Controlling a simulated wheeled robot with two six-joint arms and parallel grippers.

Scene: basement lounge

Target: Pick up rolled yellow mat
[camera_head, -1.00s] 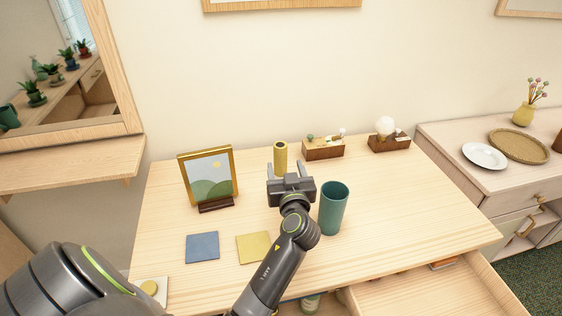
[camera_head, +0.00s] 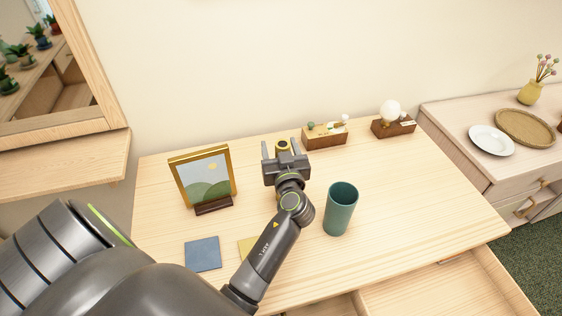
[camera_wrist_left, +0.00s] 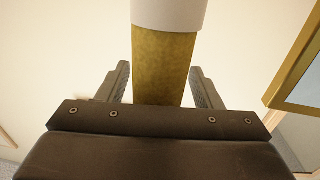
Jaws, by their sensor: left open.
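The rolled yellow mat (camera_head: 283,147) stands upright near the back of the wooden desk, mostly hidden behind my left gripper (camera_head: 281,152). In the left wrist view the roll (camera_wrist_left: 164,68) rises between the two fingers of the gripper (camera_wrist_left: 160,75), with a pale band around its upper part. The fingers are open, one on each side of the roll, and a gap shows on both sides. My right gripper is not in view.
A green cup (camera_head: 340,209) stands close to the right of my left arm. A gold picture frame (camera_head: 204,178) stands to the left. Wooden blocks with small ornaments (camera_head: 325,137) sit behind. A blue square (camera_head: 203,253) and a yellow square (camera_head: 247,246) lie in front.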

